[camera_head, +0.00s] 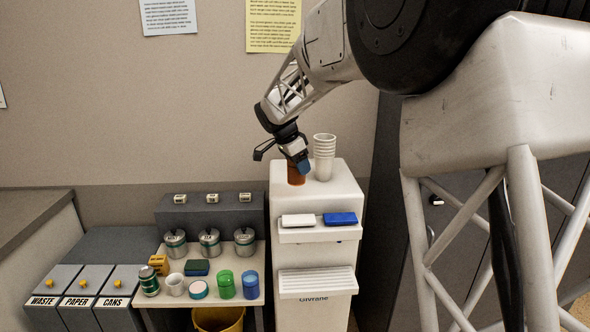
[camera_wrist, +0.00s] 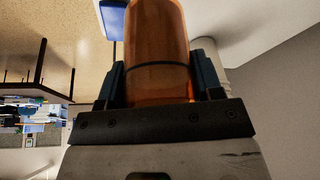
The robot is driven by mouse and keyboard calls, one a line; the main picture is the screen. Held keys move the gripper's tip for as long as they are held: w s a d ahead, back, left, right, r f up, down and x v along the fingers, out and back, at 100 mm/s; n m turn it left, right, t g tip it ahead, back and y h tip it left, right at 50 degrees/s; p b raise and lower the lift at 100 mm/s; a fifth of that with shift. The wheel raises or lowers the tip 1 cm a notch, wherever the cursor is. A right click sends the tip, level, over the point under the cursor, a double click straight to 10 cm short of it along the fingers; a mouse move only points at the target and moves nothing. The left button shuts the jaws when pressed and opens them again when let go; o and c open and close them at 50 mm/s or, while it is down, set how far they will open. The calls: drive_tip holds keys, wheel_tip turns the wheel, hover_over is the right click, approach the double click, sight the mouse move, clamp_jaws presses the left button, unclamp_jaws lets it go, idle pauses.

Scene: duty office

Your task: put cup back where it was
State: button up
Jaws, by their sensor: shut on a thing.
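An amber see-through cup (camera_head: 296,177) is at the top of the white dispenser (camera_head: 342,184), left of a stack of white cups (camera_head: 324,152). My gripper (camera_head: 299,163) reaches down to it from above and partly hides it. In the wrist view the amber cup (camera_wrist: 157,40) sits between the two fingers, which are shut on it. I cannot tell whether the cup rests on the dispenser top or is just above it.
Left of the dispenser, a low table holds a white mug (camera_head: 174,284), a green cup (camera_head: 226,284), a blue cup (camera_head: 250,285) and lidded tins (camera_head: 210,243). A white block (camera_head: 298,220) and a blue block (camera_head: 340,218) lie on the dispenser's ledge. A yellow bin (camera_head: 218,319) stands below.

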drive_tip(key=s+a+f+n+t+y, duration=0.15)
drive_tip(key=s+a+f+n, duration=0.35)
drive_tip(key=a, duration=0.8)
drive_tip(key=s+a+f+n+y, duration=0.25)
drive_tip(key=a+n, duration=0.55)
drive_tip(key=a, duration=0.6)
drive_tip(key=s+a+f+n+t+y, duration=0.1)
drive_tip(key=s+a+f+n+y, duration=0.3)
drive_tip(key=a, duration=0.9)
drive_tip(key=w+d+f+m+h, duration=0.1)
drive_tip(key=w+d+f+h, duration=0.1)
drive_tip(key=w+d+f, duration=0.4)
drive_tip(key=w+d+f+m+h, duration=0.2)
drive_tip(key=w+d+f, duration=0.5)
drive_tip(key=d+f, duration=0.4)
drive_tip(key=shift+d, duration=0.95)
drive_tip(key=shift+f+t, duration=0.1)
drive_tip(key=shift+t, duration=0.15)
drive_tip(key=shift+f, duration=0.1)
wheel_tip(320, 180, down, 6)
